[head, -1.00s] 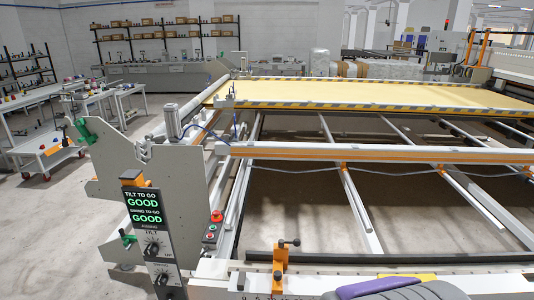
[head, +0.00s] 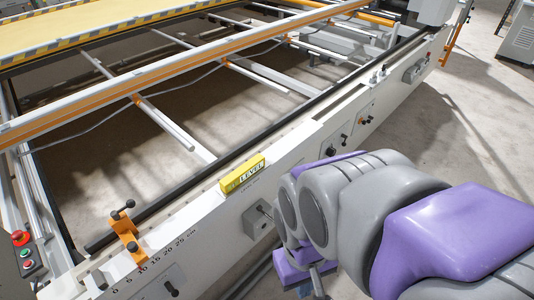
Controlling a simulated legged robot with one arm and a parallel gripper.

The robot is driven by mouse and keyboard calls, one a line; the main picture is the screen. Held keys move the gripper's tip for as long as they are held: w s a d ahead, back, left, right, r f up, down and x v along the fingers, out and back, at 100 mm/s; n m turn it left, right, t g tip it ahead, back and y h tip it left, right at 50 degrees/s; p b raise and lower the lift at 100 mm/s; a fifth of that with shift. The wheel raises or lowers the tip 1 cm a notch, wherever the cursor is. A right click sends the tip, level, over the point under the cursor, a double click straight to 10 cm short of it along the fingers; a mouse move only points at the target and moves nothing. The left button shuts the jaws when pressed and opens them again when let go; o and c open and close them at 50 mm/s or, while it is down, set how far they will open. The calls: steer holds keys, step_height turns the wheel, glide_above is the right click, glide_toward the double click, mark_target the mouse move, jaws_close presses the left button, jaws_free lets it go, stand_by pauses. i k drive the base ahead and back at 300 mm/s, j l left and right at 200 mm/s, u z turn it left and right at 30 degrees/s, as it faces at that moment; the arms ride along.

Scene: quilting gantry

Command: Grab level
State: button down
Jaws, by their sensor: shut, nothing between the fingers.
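Grey and purple parts of my own body fill the lower right, to the right of the level. I cannot make out my gripper's fingers among them.
An orange clamp with black knobs (head: 127,232) stands on the rail left of the level, near a printed scale. A switch box (head: 262,217) juts from the rail's face below the level. Open floor (head: 470,120) lies at right.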

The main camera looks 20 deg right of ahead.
mark_target(237, 177)
steer(key=i+l+u, duration=0.25)
steer(key=l, duration=0.35)
steer(key=i+l+u, duration=0.25)
steer(key=l, duration=0.35)
steer(key=l+u, duration=0.2)
steer(key=l, duration=0.4)
steer(key=l+u, duration=0.25)
steer(key=l, duration=0.4)
steer(key=i, duration=0.05)
